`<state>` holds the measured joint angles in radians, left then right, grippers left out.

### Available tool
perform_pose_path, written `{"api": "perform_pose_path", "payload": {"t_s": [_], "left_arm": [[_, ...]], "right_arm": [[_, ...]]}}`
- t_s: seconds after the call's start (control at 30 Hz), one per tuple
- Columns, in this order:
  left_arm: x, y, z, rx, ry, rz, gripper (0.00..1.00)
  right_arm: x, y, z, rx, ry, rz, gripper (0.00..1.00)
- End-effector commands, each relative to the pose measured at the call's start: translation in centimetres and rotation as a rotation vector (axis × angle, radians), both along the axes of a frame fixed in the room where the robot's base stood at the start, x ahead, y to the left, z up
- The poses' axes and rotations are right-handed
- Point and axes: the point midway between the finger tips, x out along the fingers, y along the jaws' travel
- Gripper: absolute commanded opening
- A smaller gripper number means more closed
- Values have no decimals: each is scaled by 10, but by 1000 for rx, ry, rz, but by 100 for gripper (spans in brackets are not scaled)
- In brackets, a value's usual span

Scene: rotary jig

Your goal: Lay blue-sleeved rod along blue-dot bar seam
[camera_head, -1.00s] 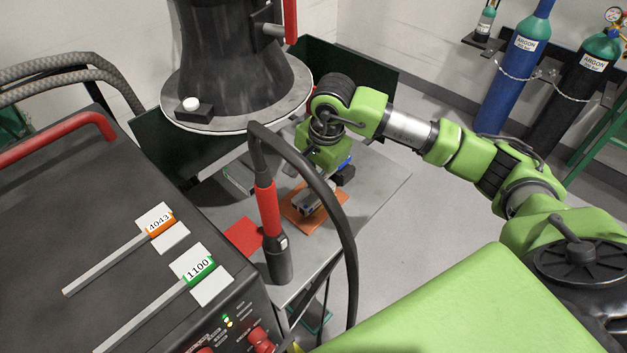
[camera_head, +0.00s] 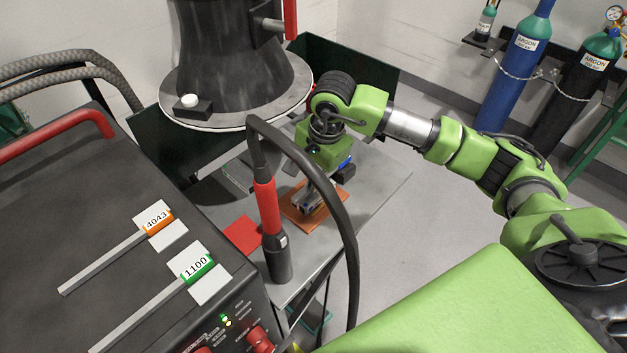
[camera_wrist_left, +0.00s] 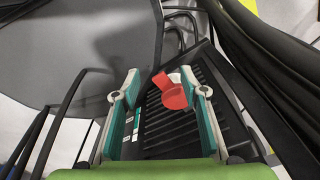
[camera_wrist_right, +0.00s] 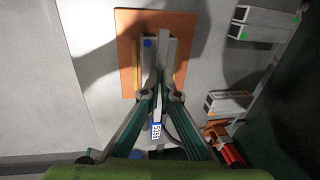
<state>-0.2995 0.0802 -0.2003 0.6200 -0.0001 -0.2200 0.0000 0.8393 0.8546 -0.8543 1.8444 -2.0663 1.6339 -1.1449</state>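The blue-dot bars (camera_wrist_right: 148,58) lie side by side on an orange plate (camera_wrist_right: 126,52) in the right wrist view; a blue dot shows on the left bar. The plate also shows in the head view (camera_head: 327,222), partly hidden by my right gripper (camera_head: 312,192). In the right wrist view my right gripper (camera_wrist_right: 158,92) has its fingertips close together over the seam, on a thin rod with a blue-and-white sleeve (camera_wrist_right: 156,131). I cannot tell whether the rod touches the seam. My left gripper (camera_wrist_left: 160,88) is open and empty, out of the head view.
Rods with orange (camera_head: 157,227) and green (camera_head: 197,266) sleeves lie on the dark machine.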

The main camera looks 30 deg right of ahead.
Motion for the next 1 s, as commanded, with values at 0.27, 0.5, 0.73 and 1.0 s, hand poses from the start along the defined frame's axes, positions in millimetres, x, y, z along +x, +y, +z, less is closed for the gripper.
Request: {"api": "perform_pose_path", "payload": {"t_s": [0.27,0.5,0.73,1.0], "left_arm": [[0,0,-2,0,-1,-1,40],[1,0,-6,0,-1,0,40],[1,0,-9,0,-1,0,40],[1,0,-10,0,-1,0,40]], "right_arm": [[0,0,-2,0,0,0,0],[0,0,-6,0,-1,0,0],[0,0,-9,0,-1,0,0],[0,0,-10,0,0,0,24]]}}
